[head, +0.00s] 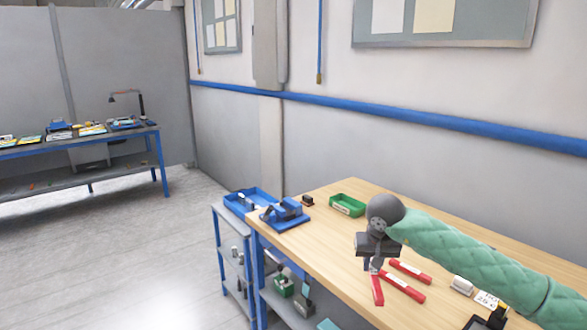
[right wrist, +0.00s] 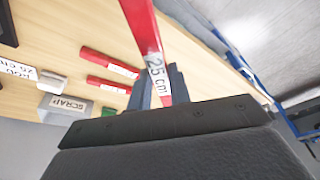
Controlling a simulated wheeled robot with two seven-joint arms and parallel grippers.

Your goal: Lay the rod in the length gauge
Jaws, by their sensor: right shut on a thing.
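My right gripper (head: 373,265) is shut on a red rod (head: 377,291), which hangs down from the fingers over the wooden table. In the right wrist view the held rod (right wrist: 142,28) carries a white "25 cm" label close to the gripper fingers (right wrist: 160,92). Two more red rods with white labels, an upper one (head: 411,271) and a lower one (head: 403,288), lie on the table to the right of the held rod. A blue fixture (head: 285,215), which looks like the length gauge, stands at the table's left end, apart from the gripper. My left gripper is not in view.
A green tray (head: 347,205) and a small dark block (head: 307,200) stand near the back edge. A sign card (head: 487,299) and a grey box (head: 462,286) are at right; the wrist view shows a "SCRAP" label. The wood between fixture and gripper is clear.

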